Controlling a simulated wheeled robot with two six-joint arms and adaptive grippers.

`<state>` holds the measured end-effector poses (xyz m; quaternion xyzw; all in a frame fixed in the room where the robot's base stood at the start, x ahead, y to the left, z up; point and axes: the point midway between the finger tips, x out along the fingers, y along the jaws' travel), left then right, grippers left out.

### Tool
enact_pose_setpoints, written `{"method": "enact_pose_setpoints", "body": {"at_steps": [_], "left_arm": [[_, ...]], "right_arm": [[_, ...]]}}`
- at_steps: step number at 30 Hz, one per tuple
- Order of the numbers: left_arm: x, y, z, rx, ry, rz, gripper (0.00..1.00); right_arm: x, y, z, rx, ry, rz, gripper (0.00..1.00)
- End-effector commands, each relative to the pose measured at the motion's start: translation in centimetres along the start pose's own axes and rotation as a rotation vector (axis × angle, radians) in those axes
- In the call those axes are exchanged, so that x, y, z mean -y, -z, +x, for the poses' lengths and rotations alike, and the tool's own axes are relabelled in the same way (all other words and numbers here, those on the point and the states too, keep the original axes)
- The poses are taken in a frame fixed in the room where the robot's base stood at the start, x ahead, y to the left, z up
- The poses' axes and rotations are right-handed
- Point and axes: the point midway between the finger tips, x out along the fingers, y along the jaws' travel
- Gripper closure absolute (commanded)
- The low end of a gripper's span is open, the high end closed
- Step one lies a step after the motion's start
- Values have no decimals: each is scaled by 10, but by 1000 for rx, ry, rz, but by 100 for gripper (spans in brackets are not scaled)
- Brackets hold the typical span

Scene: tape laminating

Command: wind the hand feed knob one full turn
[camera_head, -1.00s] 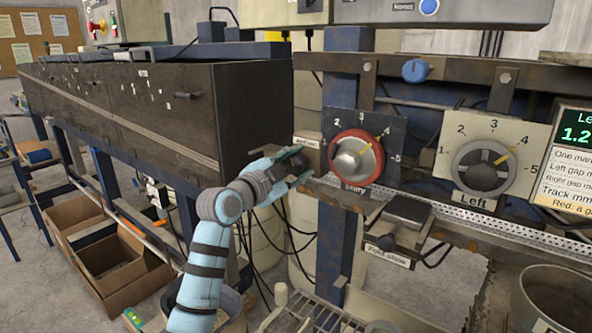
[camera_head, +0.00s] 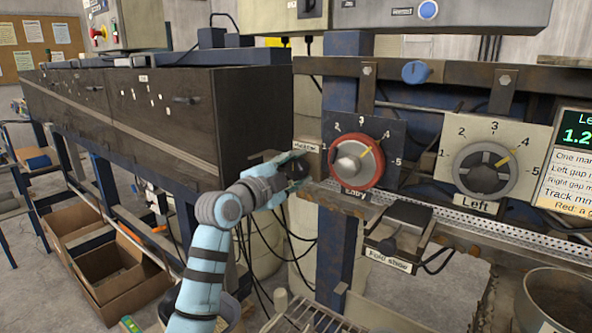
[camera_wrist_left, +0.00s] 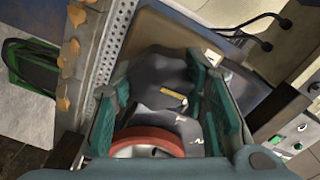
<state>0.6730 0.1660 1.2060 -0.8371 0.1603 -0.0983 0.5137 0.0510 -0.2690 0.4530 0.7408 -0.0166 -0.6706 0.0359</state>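The hand feed knob is the dark lobed knob (camera_wrist_left: 165,80) with a yellow mark, between my left fingers in the left wrist view. In the head view, its dark body (camera_head: 294,171) is mostly covered by my left gripper (camera_head: 293,172), just left of the Entry dial and below a small label plate. In the wrist view, the teal fingers of my left gripper (camera_wrist_left: 160,112) stand on opposite sides of the knob. I cannot tell whether both press on it. My right gripper is out of view.
The red-ringed Entry dial (camera_head: 357,160) is close to the right of my left gripper; its red rim (camera_wrist_left: 147,141) also shows in the wrist view. The Left dial (camera_head: 485,169) is further right. A perforated rail (camera_head: 470,226) runs below. A dark cabinet (camera_head: 215,115) stands left.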

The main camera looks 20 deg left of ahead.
Motion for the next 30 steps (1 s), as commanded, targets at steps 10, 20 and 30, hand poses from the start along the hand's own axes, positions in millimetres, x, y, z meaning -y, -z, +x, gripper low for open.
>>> {"method": "enact_pose_setpoints", "body": {"at_steps": [10,20,30], "left_arm": [[-1,0,0,1,-2,-1,39],[0,-2,-42,3,0,4,39],[-1,-2,-116,3,-3,2,39]], "right_arm": [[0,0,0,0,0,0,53],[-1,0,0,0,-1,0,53],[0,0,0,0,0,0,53]]}}
